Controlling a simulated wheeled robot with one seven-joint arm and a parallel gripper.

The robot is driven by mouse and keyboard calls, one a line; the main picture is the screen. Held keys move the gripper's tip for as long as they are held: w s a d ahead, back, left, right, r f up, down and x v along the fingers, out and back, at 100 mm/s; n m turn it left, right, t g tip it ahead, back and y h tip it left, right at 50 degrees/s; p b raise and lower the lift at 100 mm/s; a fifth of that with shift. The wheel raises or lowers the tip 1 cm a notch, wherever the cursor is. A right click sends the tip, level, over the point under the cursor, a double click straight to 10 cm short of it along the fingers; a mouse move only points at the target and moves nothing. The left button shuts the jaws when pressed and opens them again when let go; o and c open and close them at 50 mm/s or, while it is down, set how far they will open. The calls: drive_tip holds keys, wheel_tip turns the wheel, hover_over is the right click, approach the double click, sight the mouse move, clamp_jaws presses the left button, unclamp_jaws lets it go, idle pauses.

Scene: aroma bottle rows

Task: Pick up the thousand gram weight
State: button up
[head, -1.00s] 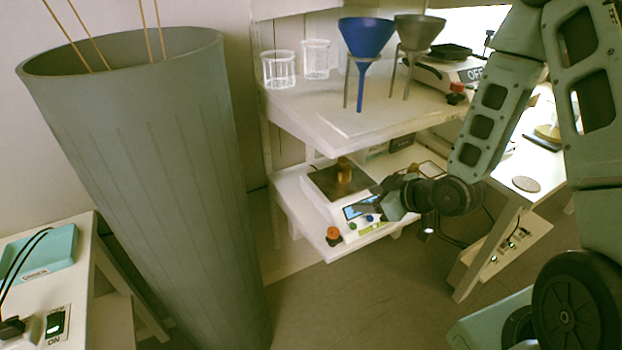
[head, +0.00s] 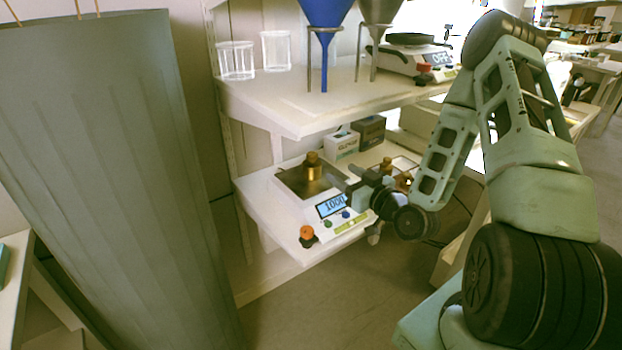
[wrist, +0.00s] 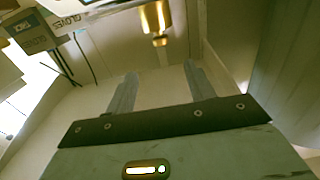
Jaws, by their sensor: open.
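The brass weight (head: 312,180), a cylinder with a knob on top, stands upright on the dark pan of a white scale (head: 294,185). The scale's blue display (head: 332,204) reads about 1000. My gripper (head: 343,178) is just right of the weight, open and empty, its fingers pointing toward it. In the wrist view, my gripper (wrist: 161,76) shows two spread fingers with nothing between them. A brass piece, seemingly the same weight (wrist: 153,18), shows at the top edge beyond the fingertips, partly cut off.
The scale stands on a lower shelf (head: 262,205), under an upper shelf (head: 290,113) with glass beakers (head: 276,50) and a blue funnel (head: 326,12). Small boxes (head: 343,145) stand behind the scale. More brass pieces (head: 404,180) lie right of my gripper. A large grey bin (head: 100,170) is left.

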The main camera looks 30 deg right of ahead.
sight(315, 157)
drive_tip(key=shift+w+f+b, duration=0.15)
drive_tip(key=shift+w+b, duration=0.5)
drive_tip(key=shift+b, duration=0.75)
drive_tip(key=shift+w+f+b, duration=0.15)
drive_tip(key=shift+w+b, duration=0.5)
drive_tip(key=shift+b, duration=0.7)
drive_tip(key=w, duration=0.2)
drive_tip(key=w+b, duration=0.1)
drive_tip(key=shift+w+a+r, duration=0.15)
drive_tip(key=shift+r, duration=0.15)
drive_tip(key=shift+w+a+f, duration=0.1)
drive_tip(key=shift+w+a, duration=0.05)
drive_tip(key=shift+w, duration=1.4)
drive_tip(key=shift+w+a+f, duration=0.1)
drive_tip(key=shift+w+a, duration=0.05)
drive_tip(key=shift+w, duration=1.4)
